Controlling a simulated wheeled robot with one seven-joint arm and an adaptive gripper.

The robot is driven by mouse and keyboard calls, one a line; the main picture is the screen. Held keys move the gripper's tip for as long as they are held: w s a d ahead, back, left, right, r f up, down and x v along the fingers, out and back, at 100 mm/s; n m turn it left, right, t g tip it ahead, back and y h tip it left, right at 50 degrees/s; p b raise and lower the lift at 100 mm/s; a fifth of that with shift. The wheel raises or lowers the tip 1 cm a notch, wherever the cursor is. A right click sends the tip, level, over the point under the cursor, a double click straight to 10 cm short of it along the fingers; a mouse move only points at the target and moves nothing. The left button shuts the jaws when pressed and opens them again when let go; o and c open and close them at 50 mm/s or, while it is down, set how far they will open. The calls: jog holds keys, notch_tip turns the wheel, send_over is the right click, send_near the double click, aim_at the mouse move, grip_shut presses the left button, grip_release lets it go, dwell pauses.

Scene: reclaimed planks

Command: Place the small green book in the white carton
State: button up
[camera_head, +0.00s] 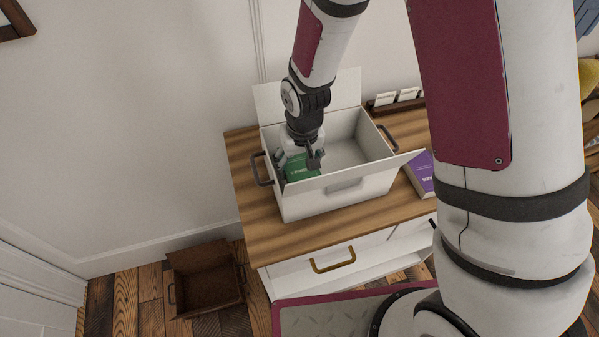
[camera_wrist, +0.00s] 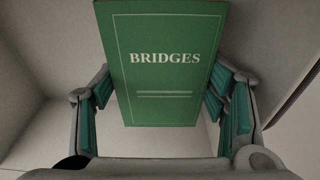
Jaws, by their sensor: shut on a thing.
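The small green book (camera_head: 301,168) is in my gripper (camera_head: 300,157), inside the open white carton (camera_head: 331,197) at its left end. In the wrist view the green book (camera_wrist: 165,88) shows its cover, titled "BRIDGES", between the two fingers of my gripper (camera_wrist: 165,105), with pale carton walls around it. My gripper is shut on the book. The carton stands on a wooden-topped cabinet with its flaps open and a dark handle at each end. Whether the book touches the carton's floor cannot be told.
A purple book (camera_head: 421,172) lies on the cabinet top (camera_head: 258,210) right of the carton. A dark rack with white cards (camera_head: 397,99) stands behind it. An open brown box (camera_head: 208,284) sits on the floor at left. The carton's right part is empty.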

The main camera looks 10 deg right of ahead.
aim_at(299, 174)
jog(key=shift+f, duration=2.2)
jog(key=shift+f, duration=0.15)
jog(key=o, duration=1)
